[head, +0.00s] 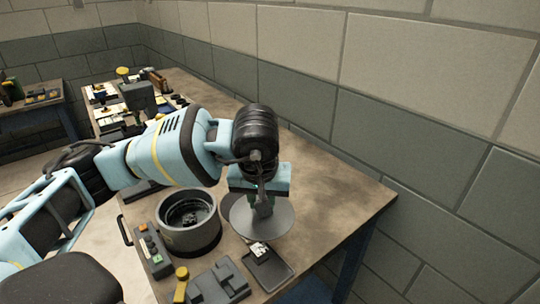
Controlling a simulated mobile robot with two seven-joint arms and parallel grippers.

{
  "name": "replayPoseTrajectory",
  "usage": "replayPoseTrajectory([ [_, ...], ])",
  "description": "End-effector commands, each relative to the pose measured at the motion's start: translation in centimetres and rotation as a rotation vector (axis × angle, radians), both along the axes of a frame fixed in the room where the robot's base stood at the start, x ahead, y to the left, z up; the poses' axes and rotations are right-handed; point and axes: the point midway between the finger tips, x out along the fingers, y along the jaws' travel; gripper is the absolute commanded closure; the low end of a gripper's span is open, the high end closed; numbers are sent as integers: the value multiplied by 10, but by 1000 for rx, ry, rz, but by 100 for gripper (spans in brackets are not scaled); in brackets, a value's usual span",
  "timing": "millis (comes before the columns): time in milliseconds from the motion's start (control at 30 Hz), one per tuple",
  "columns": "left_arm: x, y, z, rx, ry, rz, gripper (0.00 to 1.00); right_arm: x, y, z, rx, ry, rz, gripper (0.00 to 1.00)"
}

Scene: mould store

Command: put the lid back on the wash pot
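The wash pot (204,238) is a dark grey round pot on the table. Its top is open and a dark ringed inside shows. The lid (278,220) is a flat grey disc just right of the pot, beside it and not over its mouth. My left gripper (262,208) points down over the lid's middle and appears shut on it, with the grip itself mostly hidden by the fingers. I cannot tell how far the lid is above the table. My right gripper is not in view.
A control box with buttons (152,252) stands left of the pot. A dark tray (272,270) lies in front of the lid, and a grey fixture (220,284) is at the front. The table (335,205) is bare to the right, with a block wall behind.

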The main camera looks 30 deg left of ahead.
Motion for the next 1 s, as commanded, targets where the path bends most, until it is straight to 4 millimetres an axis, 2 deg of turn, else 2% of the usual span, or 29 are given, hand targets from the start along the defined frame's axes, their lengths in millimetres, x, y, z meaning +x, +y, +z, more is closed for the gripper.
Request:
replayPoseTrajectory([
  [33, -14, -8, -9, -1, 4, -84, 100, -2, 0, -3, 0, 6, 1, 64],
  [100, -29, -17, -15, -3, 3, -190, 100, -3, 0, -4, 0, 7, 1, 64],
  [300, -58, -33, -24, -9, 0, -373, 100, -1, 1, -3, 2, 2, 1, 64],
  [667, -65, -36, -24, -10, 0, -406, 100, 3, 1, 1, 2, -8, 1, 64],
  [867, -71, -36, -19, -13, 4, -404, 100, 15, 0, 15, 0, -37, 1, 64],
  [1000, -78, -36, -14, -13, 5, -403, 100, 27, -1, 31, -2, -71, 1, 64],
])
